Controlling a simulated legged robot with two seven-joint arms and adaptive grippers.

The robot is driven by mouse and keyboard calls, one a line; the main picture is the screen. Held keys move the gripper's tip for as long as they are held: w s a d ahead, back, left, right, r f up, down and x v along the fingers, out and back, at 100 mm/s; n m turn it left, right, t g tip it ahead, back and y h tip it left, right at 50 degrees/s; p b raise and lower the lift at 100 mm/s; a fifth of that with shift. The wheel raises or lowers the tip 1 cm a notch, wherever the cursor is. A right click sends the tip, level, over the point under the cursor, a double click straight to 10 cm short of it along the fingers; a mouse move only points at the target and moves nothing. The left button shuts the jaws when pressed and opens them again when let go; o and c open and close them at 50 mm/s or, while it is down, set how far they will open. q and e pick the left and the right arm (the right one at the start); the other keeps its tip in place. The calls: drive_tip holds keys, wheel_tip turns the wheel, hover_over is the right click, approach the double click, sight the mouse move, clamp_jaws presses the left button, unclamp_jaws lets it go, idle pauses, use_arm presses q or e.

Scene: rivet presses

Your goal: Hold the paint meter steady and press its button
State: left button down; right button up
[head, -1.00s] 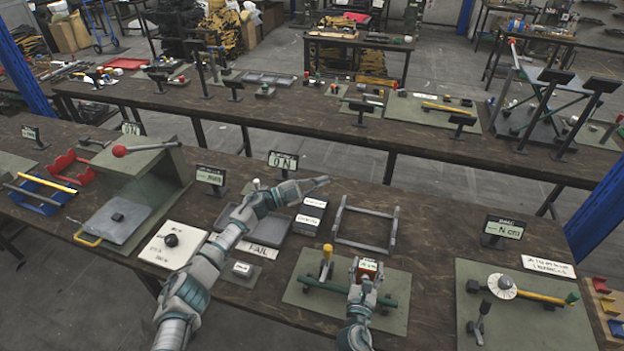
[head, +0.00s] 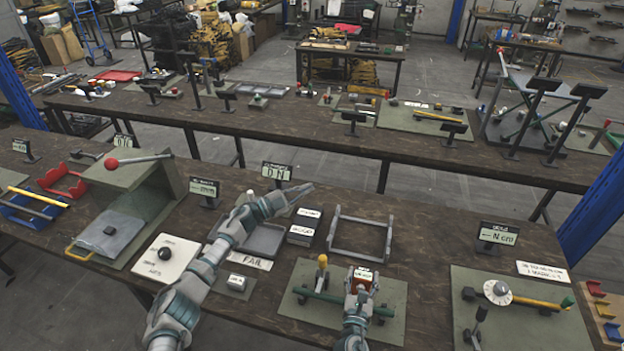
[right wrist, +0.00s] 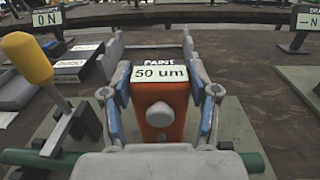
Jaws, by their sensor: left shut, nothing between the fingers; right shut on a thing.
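The paint meter (right wrist: 160,100) is a small orange box with a white display reading "50 um" and a round grey button on its face. In the head view the paint meter (head: 362,277) stands upright over the green mat. My right gripper (head: 358,295) is shut on its two sides; in the right wrist view the fingers (right wrist: 160,112) flank it, with the button uncovered between them. My left gripper (head: 297,193) is shut and empty, above the table to the upper left of the meter, near the grey tray and label blocks.
A yellow-handled toggle clamp (head: 322,266) and a green bar (head: 335,298) sit beside the meter. A grey frame (head: 360,238) lies behind it. Label blocks (head: 303,229) and a grey tray (head: 264,240) are under the left arm. A torque gauge fixture (head: 498,292) stands at right.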

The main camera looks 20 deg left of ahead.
drive_tip(key=o, duration=1.3)
drive_tip(key=shift+f, duration=0.15)
drive_tip(key=shift+o, duration=0.2)
